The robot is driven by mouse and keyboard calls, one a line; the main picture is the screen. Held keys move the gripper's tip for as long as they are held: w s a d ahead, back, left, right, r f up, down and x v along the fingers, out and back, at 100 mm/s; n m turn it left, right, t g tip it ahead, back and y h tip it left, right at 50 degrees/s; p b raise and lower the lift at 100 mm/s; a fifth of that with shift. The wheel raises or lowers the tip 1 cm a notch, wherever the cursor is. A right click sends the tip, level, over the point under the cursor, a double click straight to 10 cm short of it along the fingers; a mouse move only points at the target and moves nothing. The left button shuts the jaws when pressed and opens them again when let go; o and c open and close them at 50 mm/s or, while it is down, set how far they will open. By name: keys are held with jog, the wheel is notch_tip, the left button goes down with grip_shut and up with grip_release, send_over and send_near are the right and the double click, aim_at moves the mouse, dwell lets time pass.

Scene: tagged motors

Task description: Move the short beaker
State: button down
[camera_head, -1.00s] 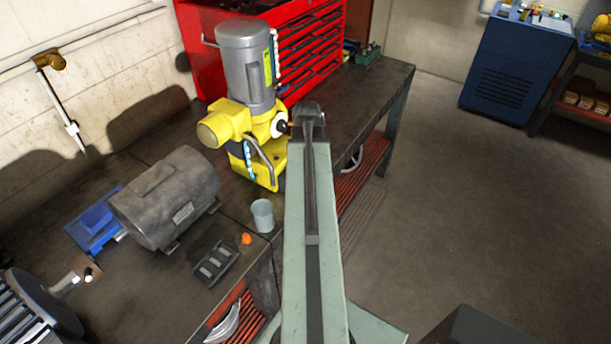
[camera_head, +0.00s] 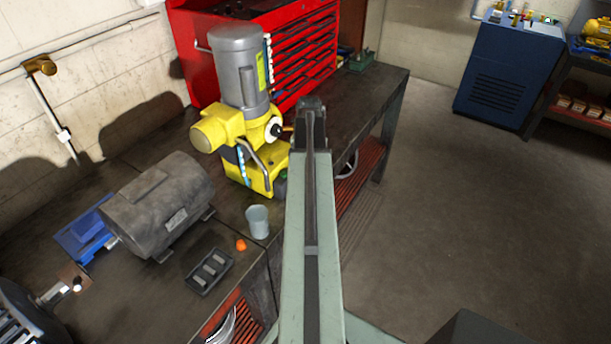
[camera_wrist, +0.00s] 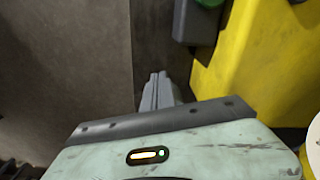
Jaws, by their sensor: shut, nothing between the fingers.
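The short beaker, a small pale grey-blue cup (camera_head: 257,221), stands upright on the dark workbench (camera_head: 130,300), near its front edge and left of my arm. It does not show in the wrist view. My arm reaches out past the beaker toward the back of the bench. In the wrist view my gripper (camera_wrist: 158,88) has its grey fingers together, with nothing between them. It is over the bench's front strip, beside the yellow base of a machine (camera_wrist: 255,60). In the head view the fingers are hidden behind the arm's end.
The yellow machine with a grey motor (camera_head: 240,70) stands just left of my arm's end. A grey motor (camera_head: 160,205), an orange piece (camera_head: 241,245) and a black tray (camera_head: 209,271) lie around the beaker. A red tool chest (camera_head: 300,50) is behind. Open floor lies right.

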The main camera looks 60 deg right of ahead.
jog(key=d, duration=0.1)
jog(key=w+d, duration=0.1)
jog(key=d, duration=0.1)
jog(key=shift+d, duration=0.15)
jog(key=shift+s, duration=0.1)
jog(key=shift+a, duration=0.55)
jog(key=a, duration=0.1)
jog(key=s+a, duration=0.1)
jog(key=a, duration=0.1)
notch_tip(320, 180, up, 10)
jog(key=p, duration=1)
